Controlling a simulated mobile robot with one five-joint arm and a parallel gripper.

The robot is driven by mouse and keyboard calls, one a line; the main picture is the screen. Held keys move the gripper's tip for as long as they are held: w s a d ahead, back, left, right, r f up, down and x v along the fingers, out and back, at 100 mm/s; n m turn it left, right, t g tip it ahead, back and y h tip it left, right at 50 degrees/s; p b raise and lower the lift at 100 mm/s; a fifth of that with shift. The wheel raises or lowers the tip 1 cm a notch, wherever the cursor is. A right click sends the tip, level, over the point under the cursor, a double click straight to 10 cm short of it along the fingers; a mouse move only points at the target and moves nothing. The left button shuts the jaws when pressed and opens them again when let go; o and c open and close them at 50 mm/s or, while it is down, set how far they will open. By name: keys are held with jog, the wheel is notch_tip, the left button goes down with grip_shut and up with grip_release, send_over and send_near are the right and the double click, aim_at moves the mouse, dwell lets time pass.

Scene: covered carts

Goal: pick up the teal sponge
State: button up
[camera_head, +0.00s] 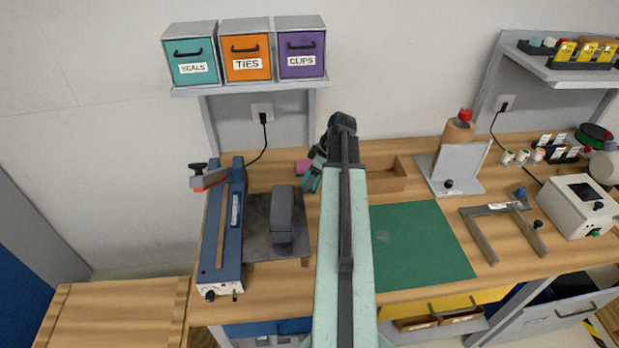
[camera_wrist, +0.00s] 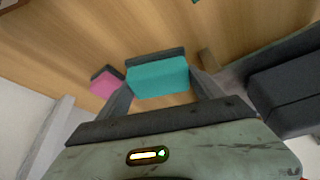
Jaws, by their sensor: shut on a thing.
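The teal sponge (camera_wrist: 158,80) has a dark layer along its far side and sits between my two fingers in the wrist view. My gripper (camera_wrist: 160,86) is shut on it, one finger at each end. The wood surface shows behind the sponge; whether the sponge touches it or hangs just above, I cannot tell. In the head view my gripper (camera_head: 314,172) is low over the bench, left of my arm, with a small teal patch (camera_head: 311,181) at it that looks like the sponge, partly hidden.
A pink sponge (camera_wrist: 105,83) lies close beside my left finger; it also shows in the head view (camera_head: 302,167). A dark grey device (camera_head: 282,219) stands to the left front. An open wooden tray (camera_head: 386,184) is to the right. A green mat (camera_head: 420,243) lies clear.

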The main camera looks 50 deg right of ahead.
notch_tip(320, 180, up, 8)
jog(key=p, duration=0.7)
jog(key=shift+r, duration=0.2)
jog(key=s+d+b, duration=0.1)
jog(key=s+d, duration=1.1)
jog(key=d, duration=0.3)
jog(key=shift+s+f, duration=0.35)
jog(key=shift+f, duration=0.1)
